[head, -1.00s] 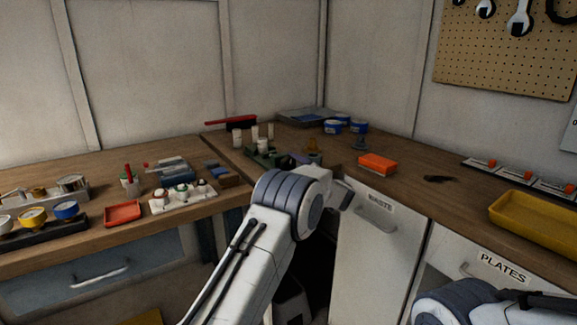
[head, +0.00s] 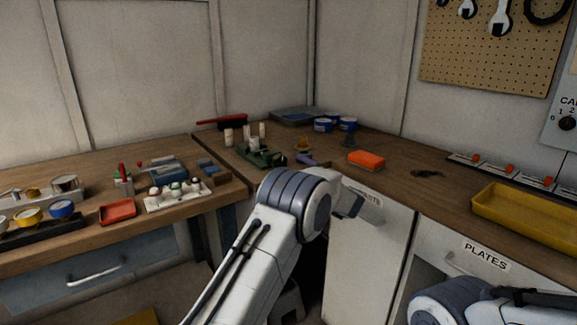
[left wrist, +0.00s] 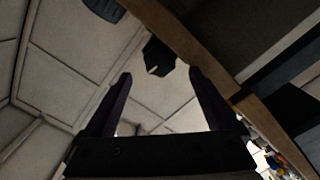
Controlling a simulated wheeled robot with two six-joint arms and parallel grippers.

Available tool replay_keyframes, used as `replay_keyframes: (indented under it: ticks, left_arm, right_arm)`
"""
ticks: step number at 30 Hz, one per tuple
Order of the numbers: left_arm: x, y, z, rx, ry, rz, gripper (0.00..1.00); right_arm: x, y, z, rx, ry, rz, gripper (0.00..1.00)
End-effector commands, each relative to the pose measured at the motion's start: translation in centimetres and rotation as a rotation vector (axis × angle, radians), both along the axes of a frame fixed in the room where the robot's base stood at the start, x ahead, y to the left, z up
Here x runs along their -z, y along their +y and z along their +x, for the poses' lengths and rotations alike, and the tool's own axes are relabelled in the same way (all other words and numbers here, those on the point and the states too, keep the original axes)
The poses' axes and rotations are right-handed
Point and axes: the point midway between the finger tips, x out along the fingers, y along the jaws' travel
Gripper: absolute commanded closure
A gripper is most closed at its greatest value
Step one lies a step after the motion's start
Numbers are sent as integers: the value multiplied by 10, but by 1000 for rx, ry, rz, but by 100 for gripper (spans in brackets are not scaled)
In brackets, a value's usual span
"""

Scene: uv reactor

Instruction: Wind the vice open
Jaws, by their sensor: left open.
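A green metal device (head: 262,157), which looks like the vice, sits on the wooden bench near the inner corner. Pale cylinders stand at it, and I cannot make out its handle or jaw gap. My left arm rises in front of the bench, and its dark left gripper (head: 349,203) shows partly past the elbow, in front of the cupboard and apart from the vice. In the left wrist view the two fingers of the left gripper (left wrist: 160,75) are spread with nothing between them. A dark block (left wrist: 159,57) shows beyond the fingertips; I cannot tell what it is. My right gripper is out of view.
An orange block (head: 366,159) and blue tins (head: 335,125) lie on the bench. A yellow tray (head: 530,214) is at the right. A red tray (head: 118,211) and egg-like items in a white holder (head: 178,195) are at the left. A drawer front labelled PLATES (head: 485,256) stands below.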

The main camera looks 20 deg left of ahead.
Motion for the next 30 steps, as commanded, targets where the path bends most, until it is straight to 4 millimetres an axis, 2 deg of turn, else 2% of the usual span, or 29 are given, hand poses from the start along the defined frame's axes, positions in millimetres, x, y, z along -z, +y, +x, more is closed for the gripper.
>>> replay_keyframes:
  ticks: [7,15,17,20,23,24,27,29,30]
  left_arm:
    - [-3,-8,-5,-7,-6,4,6]
    - [-6,-7,-5,-8,-8,7,6]
    - [-8,-13,-5,-2,4,15,6]
    - [-13,-44,-6,29,72,64,6]
    - [-16,-98,-13,81,199,163,6]
    - [-16,-122,-18,105,257,212,6]
    - [-14,-175,-34,156,384,337,6]
    - [-12,-200,-44,179,448,404,29]
    - [-10,-214,-51,193,483,444,44]
  right_arm:
    - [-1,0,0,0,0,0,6]
    - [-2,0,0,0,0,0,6]
    - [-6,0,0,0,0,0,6]
    - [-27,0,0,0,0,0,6]
    - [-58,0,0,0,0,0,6]
    - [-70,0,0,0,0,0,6]
    - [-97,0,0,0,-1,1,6]
    - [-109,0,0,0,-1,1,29]
    - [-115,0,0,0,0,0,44]
